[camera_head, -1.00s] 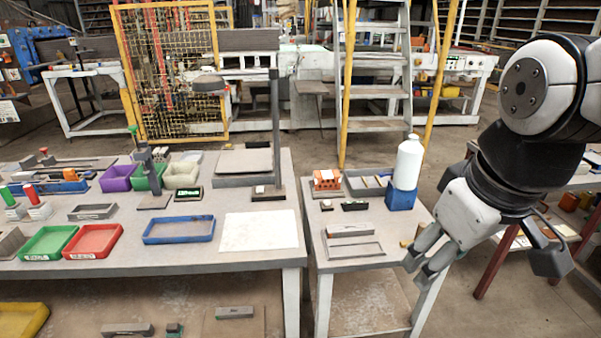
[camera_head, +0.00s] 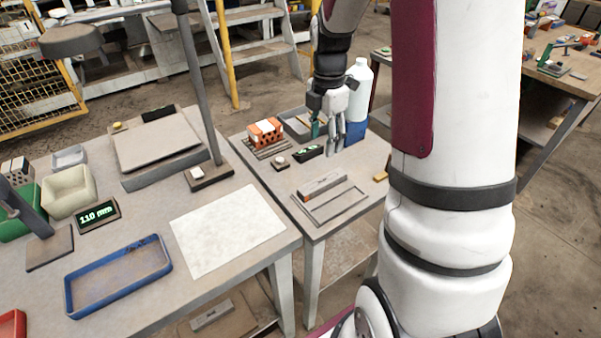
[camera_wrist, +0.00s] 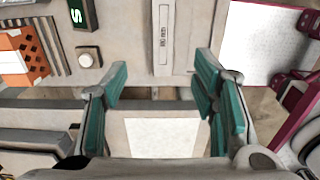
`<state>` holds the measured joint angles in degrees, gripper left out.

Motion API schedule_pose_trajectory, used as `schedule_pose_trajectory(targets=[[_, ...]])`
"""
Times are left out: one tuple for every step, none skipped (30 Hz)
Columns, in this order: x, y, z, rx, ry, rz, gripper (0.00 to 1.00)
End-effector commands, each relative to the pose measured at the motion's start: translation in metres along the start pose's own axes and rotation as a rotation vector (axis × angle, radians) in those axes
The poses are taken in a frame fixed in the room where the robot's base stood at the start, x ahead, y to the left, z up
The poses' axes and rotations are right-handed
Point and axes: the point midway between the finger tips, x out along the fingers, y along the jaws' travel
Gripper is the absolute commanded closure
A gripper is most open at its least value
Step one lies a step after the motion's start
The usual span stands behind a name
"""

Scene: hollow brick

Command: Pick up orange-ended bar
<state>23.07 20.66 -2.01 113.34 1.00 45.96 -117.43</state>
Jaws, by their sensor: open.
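The bar (camera_head: 322,184) is a slim grey piece with a hint of orange at its end, lying flat at the back of a thin rectangular frame (camera_head: 345,206) on the small table. In the wrist view the bar (camera_wrist: 163,38) runs up the picture, with small print on it and no clear orange end. My gripper (camera_head: 335,148) is over the back right of the small table, behind the bar and apart from it. In the wrist view its teal-padded fingers (camera_wrist: 160,82) are spread wide with nothing between them.
A white bottle on a blue block (camera_head: 354,134) stands close to my gripper. An orange hollow brick (camera_head: 265,132), a small dark display (camera_head: 309,152) and a grey tray (camera_head: 295,122) are to its left. A blue tray (camera_head: 118,276) and pale sheet (camera_head: 228,226) lie on the larger table.

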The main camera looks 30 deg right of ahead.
Motion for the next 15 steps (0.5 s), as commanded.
schedule_pose_trajectory(targets=[[0.006,0.0,0.001,-0.004,0.002,-0.004,0.47],[0.009,0.0,0.001,-0.005,0.002,-0.004,0.47],[0.016,-0.001,0.001,-0.006,0.002,-0.005,0.47],[0.021,-0.001,0.0,-0.005,0.002,-0.006,0.47],[0.027,-0.001,0.0,-0.005,0.002,-0.006,0.47],[0.035,-0.002,0.0,-0.005,0.002,-0.007,0.47],[0.041,-0.001,0.0,-0.004,0.002,-0.006,0.47],[0.046,-0.001,0.0,-0.004,0.002,-0.006,0.47],[0.054,-0.001,0.0,-0.004,0.002,-0.006,0.47],[0.059,-0.002,0.0,-0.004,0.002,-0.006,0.47],[0.064,-0.001,0.0,-0.004,0.002,-0.005,0.47],[0.07,-0.001,0.0,-0.004,0.003,-0.005,0.47],[0.073,-0.001,0.0,-0.004,0.002,-0.004,0.47],[0.076,-0.001,0.0,-0.004,0.001,-0.003,0.47],[0.08,-0.001,0.0,-0.004,0.001,-0.003,0.47]])
